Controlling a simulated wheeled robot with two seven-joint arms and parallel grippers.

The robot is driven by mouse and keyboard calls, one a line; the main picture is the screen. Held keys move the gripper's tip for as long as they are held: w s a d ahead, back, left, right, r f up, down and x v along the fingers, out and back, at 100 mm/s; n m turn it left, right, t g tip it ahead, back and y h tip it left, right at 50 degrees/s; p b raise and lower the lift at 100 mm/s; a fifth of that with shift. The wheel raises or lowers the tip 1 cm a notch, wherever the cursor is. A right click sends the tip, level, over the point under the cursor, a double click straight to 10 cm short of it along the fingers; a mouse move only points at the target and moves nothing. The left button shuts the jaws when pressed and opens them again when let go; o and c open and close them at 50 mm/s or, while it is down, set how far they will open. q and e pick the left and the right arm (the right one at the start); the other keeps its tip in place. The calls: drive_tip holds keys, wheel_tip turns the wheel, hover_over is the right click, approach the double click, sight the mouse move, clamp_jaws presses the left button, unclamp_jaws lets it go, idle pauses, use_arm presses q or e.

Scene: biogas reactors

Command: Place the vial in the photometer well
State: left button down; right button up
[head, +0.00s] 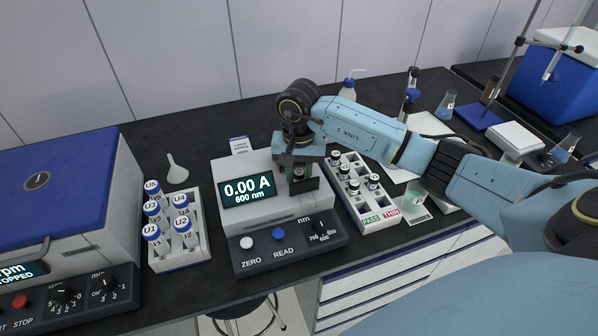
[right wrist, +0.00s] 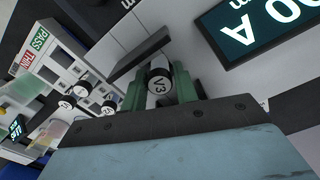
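The photometer (head: 285,215) stands mid-bench, its display (head: 246,189) reading 0.00 A, 600 nm. My right gripper (head: 299,179) is over the right part of its top. A dark flat plate (right wrist: 138,54) is right beside the vial. The well opening is hidden, so I cannot tell whether the vial's lower end is in it. My left gripper is out of view.
A rack (head: 376,216) with PASS and THIN labels and several vials stands right of the photometer. A white rack (head: 181,257) of blue-capped U tubes and a blue-lidded machine (head: 58,180) are at left. A funnel (head: 176,170) lies behind the tubes.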

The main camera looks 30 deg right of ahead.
sight(299, 172)
drive_tip(key=shift+o, duration=1.4)
wheel_tip(299, 172, up, 12)
drive_tip(key=shift+r, duration=0.2)
